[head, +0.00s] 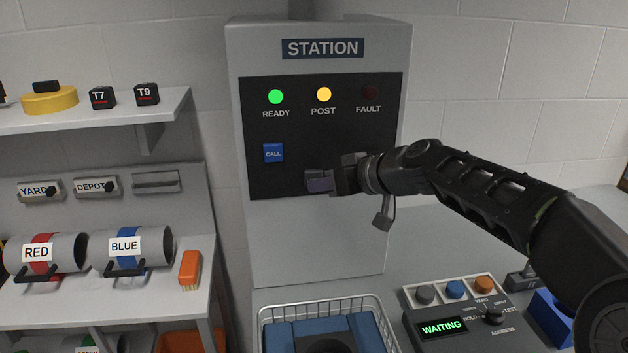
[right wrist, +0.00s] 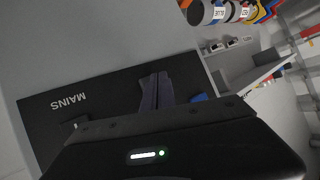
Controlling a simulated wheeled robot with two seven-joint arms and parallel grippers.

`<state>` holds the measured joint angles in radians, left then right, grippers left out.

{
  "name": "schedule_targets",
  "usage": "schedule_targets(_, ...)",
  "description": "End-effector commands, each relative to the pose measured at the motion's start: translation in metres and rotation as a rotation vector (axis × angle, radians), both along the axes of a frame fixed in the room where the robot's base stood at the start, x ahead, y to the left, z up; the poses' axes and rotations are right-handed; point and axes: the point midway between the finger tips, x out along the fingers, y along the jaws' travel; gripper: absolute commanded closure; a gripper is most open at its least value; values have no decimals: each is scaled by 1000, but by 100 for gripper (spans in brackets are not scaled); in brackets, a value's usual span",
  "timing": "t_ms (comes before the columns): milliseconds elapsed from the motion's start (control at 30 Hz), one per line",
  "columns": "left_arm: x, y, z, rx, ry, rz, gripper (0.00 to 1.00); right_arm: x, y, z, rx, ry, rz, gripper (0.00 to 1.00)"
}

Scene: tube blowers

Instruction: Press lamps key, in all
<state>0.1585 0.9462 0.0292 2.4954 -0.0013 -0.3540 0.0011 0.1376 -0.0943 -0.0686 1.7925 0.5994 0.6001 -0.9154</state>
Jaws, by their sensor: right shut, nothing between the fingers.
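The grey station cabinet (head: 315,235) has a black panel (head: 300,130) on its front. A blue CALL key (head: 273,153) is below READY. No key marked for lamps is readable; my right gripper (head: 318,181) covers the panel right of and below CALL. Its fingers are shut and empty, with the tips at or close to the panel; contact cannot be told. The right wrist view shows the closed fingers (right wrist: 155,90) against the panel beside the word MAINS (right wrist: 69,102).
A wire basket (head: 320,305) stands below the cabinet. Right of it is a console reading WAITING (head: 443,327) with a knob, and a tray of grey, blue and orange buttons (head: 454,289). Shelves at left hold RED (head: 37,253) and BLUE (head: 125,247) tubes.

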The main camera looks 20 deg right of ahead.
Motion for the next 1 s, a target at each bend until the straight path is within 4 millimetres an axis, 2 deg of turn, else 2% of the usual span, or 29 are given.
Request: schedule_targets(1000, 0, 0, -4, 0, 0, 0, 64, 6, -2, 0, 0, -1, 0, 100)
